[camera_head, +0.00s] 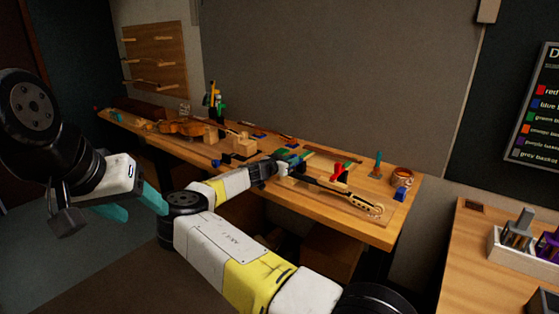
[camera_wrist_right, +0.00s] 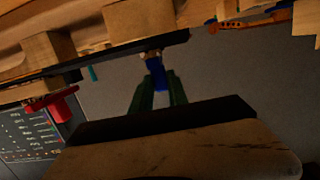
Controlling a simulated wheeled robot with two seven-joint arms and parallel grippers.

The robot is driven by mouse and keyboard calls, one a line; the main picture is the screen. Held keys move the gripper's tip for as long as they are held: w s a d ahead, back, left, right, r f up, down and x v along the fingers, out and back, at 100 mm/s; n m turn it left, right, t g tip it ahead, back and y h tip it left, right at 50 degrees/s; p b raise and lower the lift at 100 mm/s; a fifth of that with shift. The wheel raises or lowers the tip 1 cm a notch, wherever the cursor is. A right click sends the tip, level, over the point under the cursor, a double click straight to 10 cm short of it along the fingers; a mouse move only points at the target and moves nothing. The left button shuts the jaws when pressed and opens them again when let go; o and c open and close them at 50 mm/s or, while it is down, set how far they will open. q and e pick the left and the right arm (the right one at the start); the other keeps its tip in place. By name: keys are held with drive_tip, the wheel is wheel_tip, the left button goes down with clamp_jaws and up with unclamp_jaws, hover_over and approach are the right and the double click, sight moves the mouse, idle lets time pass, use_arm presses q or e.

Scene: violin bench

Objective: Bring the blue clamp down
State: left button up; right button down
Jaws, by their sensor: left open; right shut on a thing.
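In the right wrist view, my right gripper (camera_wrist_right: 157,92) is shut on the blue clamp (camera_wrist_right: 157,74), with its green fingers on both sides of it. A brass-coloured part of the clamp meets or nearly meets a long dark strip (camera_wrist_right: 100,68); I cannot tell whether they touch. In the head view, my right gripper (camera_head: 284,168) is over the middle of the bench, by the instrument's dark neck (camera_head: 342,189); the clamp cannot be made out there. My left gripper (camera_head: 132,204) is open and empty, in front of the bench at the left.
A red clamp (camera_head: 338,174) stands on the neck and shows in the right wrist view (camera_wrist_right: 52,104). The wooden bench (camera_head: 320,212) also holds a violin (camera_head: 185,127), wooden blocks (camera_head: 240,145) and a round container (camera_head: 403,177). A side table (camera_head: 470,260) with a tray stands right.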

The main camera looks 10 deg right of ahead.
drive_tip(key=shift+s+d+f, duration=0.15)
drive_tip(key=shift+d+f, duration=0.05)
drive_tip(key=c, duration=1.3)
unclamp_jaws()
drive_tip(key=shift+a+r, duration=0.1)
drive_tip(key=shift+a, duration=0.15)
